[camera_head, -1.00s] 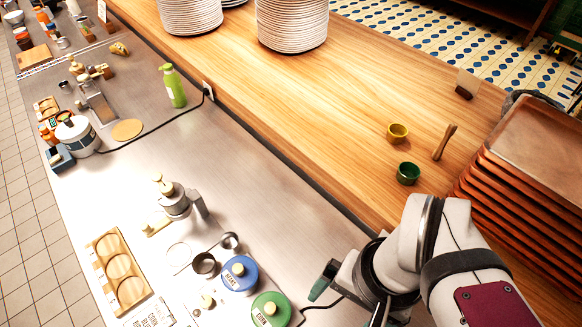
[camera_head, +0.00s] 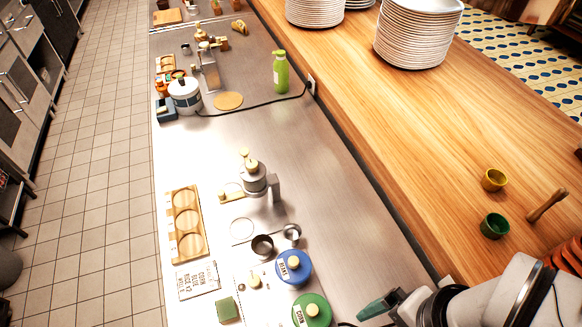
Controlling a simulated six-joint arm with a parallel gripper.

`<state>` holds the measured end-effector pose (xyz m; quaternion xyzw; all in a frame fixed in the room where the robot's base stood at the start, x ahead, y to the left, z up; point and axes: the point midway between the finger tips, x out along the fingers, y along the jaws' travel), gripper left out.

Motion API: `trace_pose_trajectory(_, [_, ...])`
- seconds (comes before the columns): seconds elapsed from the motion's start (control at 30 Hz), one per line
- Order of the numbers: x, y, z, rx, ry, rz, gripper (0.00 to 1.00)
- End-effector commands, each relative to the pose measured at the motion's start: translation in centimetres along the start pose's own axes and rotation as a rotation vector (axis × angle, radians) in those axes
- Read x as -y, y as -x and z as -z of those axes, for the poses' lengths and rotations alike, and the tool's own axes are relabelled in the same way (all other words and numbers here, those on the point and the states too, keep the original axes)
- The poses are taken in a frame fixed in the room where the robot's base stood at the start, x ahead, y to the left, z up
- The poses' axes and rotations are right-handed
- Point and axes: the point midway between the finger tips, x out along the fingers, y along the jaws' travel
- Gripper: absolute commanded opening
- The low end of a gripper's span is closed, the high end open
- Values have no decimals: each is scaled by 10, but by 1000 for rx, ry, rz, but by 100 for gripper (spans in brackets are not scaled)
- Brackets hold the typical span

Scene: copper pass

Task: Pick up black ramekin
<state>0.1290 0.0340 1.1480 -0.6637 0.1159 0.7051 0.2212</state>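A small dark round cup (camera_head: 262,246) stands on the steel counter, left of a blue-lidded jar. It is the darkest cup in view, but I cannot tell for sure that it is the black ramekin. A yellow ramekin (camera_head: 494,181) and a green ramekin (camera_head: 494,226) stand on the wooden counter at the right. My gripper (camera_head: 376,306) shows in part at the bottom, right of the jars and apart from the cups. Its dark green tip is visible, but the finger gap is not clear.
The blue-lidded jar (camera_head: 293,267) and a green-lidded jar (camera_head: 311,311) stand between the dark cup and my gripper. A small metal cup (camera_head: 291,234) is close by. A wooden tray (camera_head: 186,224) lies left. Stacked plates (camera_head: 417,35) stand at the back.

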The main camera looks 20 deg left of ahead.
Motion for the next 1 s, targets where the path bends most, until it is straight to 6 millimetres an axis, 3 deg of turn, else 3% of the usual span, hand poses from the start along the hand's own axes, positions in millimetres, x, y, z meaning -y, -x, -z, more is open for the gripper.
trace_pose_trajectory(0.2, [0, 0, 0, 0, 0, 0, 96])
trace_pose_trajectory(0.47, [0, 0, 0, 0, 0, 0, 49])
trace_pose_trajectory(0.77, [1, 1, 1, 4, 18, -8, 47])
trace_pose_trajectory(0.87, [11, 9, 12, 47, 220, -98, 47])
trace_pose_trajectory(0.97, [46, 16, 40, 130, 657, -298, 47])
trace_pose_trajectory(1.0, [69, 14, 50, 167, 859, -397, 47])
